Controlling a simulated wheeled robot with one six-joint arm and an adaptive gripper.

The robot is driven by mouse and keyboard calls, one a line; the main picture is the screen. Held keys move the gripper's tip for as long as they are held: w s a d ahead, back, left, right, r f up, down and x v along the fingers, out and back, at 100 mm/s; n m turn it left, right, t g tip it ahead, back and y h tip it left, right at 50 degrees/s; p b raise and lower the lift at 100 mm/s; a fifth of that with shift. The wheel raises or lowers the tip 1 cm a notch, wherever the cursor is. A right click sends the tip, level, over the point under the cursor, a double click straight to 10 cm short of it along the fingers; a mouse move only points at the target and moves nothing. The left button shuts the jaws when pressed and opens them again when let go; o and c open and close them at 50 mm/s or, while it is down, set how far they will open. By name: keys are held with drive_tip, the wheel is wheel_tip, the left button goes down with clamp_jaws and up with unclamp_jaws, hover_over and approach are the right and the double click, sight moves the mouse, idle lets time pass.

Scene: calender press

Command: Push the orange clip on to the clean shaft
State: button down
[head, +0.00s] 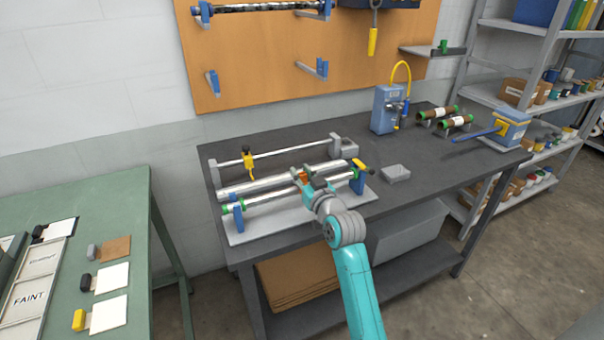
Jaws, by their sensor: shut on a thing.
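My gripper (303,180) is at the bench fixture, shut on a small orange clip (304,175). The clip is at the front bright shaft (265,201), around its middle. I cannot tell whether the clip is around the shaft or only against it. The shaft has green ends and lies across two blue supports (239,219) on a pale base plate (290,219). My gripper and wrist hide part of the shaft and the jaw tips are too small to make out. A dark, spotted shaft (262,8) hangs on the wall board.
Behind the front shaft lie a thicker silver roller (255,184) and a thin rail (285,153) carrying a yellow tool (249,161). A grey tray (396,173) and a blue box (387,110) stand to the right. The dark bench (430,160) has free room there.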

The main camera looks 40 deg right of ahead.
drive_tip(key=shift+f, duration=0.35)
idle(0.4)
drive_tip(key=c, duration=0.8)
unclamp_jaws()
drive_tip(key=shift+c, duration=0.2)
drive_tip(key=v, duration=1.2)
